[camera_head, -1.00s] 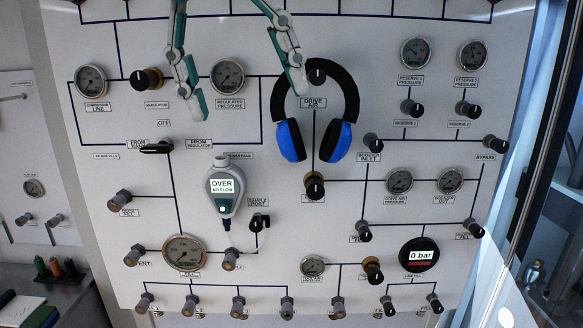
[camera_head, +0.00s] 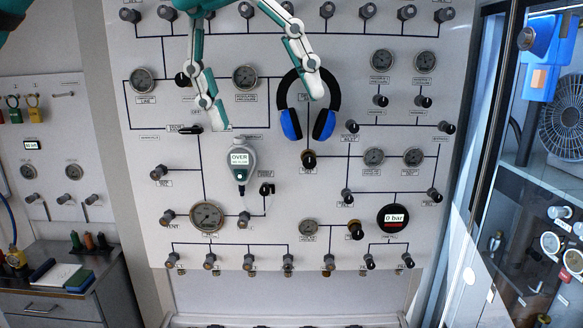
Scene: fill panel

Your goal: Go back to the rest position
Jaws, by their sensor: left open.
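My left gripper (camera_head: 269,109) hangs in from the top of the head view. Its two teal and grey fingers are spread wide apart, with nothing between them. The fingers show in front of the white fill panel (camera_head: 290,205), and the right fingertip overlaps the blue and black ear defenders (camera_head: 332,90) in the picture. I cannot tell how far the fingers are from the panel. A bit of my teal arm shows at the upper left corner. My right gripper is not in view.
The panel carries gauges, knobs and a handheld meter (camera_head: 239,160) reading OVER. A grey drawer cabinet (camera_head: 50,308) stands at the left. At the right is a glass-fronted cabinet with a fan (camera_head: 563,118) and gauges. A ledge runs below the panel.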

